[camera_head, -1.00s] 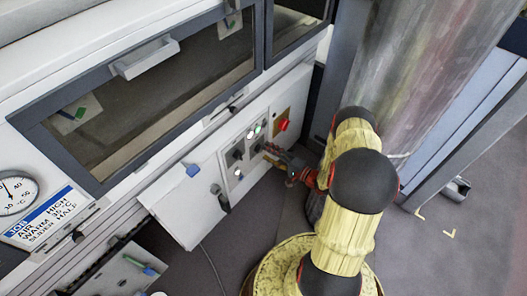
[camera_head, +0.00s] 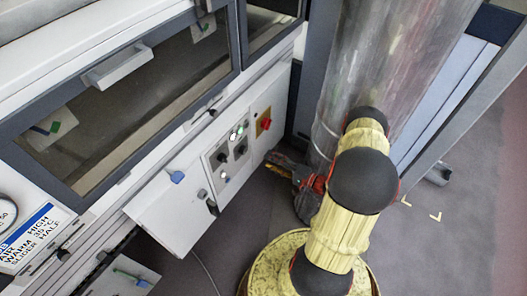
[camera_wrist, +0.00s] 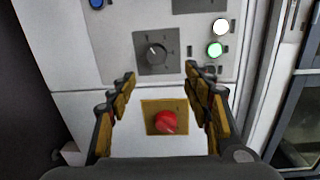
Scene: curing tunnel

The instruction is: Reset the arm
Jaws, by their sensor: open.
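My gripper (camera_head: 285,168) is open and empty beside the right end of the control panel (camera_head: 226,158), apart from it in the head view. In the wrist view my gripper (camera_wrist: 162,92) has its two fingers spread, with a red emergency button (camera_wrist: 166,122) on a yellow plate showing between them. The red button also shows in the head view (camera_head: 265,124). A black rotary knob (camera_wrist: 156,54) sits on a grey plate beyond the fingertips. White and green lamps (camera_wrist: 215,49) are to its right.
The white machine has a windowed door with a handle (camera_head: 119,67). A large metal cylinder (camera_head: 375,75) stands close behind my arm. A label card (camera_head: 33,237) is at the lower left.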

